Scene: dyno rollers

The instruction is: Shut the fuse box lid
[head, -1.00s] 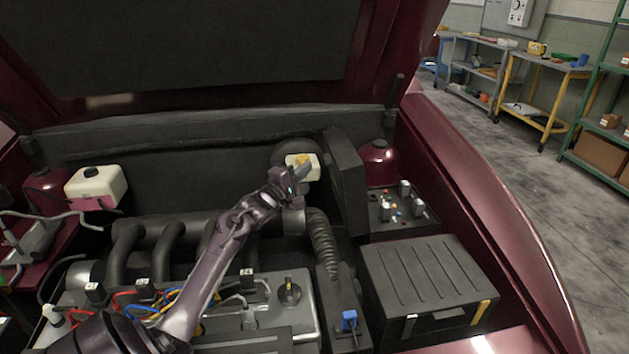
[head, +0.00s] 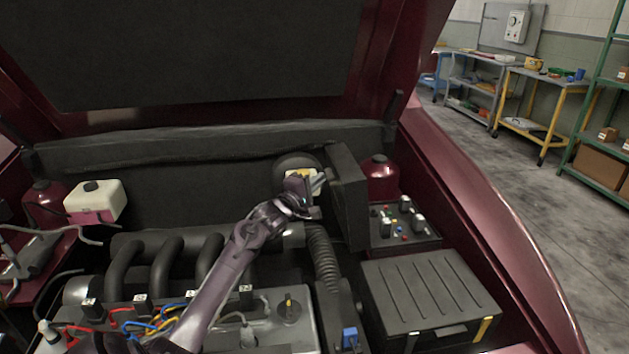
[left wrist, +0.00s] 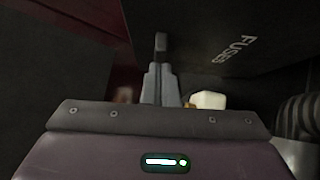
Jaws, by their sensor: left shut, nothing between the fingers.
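The fuse box (head: 404,238) is open at the right of the engine bay, with fuses and relays showing inside. Its black lid (head: 348,200) stands up on the box's left side. In the left wrist view the lid (left wrist: 210,40) fills the upper right and bears the word FUSES. My left gripper (head: 319,182) is shut and empty, just left of the lid's outer face. In the left wrist view its fingertips (left wrist: 161,42) are close beside the lid; I cannot tell whether they touch. My right gripper is not in view.
A ribbed black box (head: 430,290) sits in front of the fuse box. A corrugated hose (head: 320,255) runs below my gripper. A red dome (head: 380,178) stands behind the fuse box. The raised hood (head: 190,50) hangs above. A white-capped yellowish part is partly behind my gripper.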

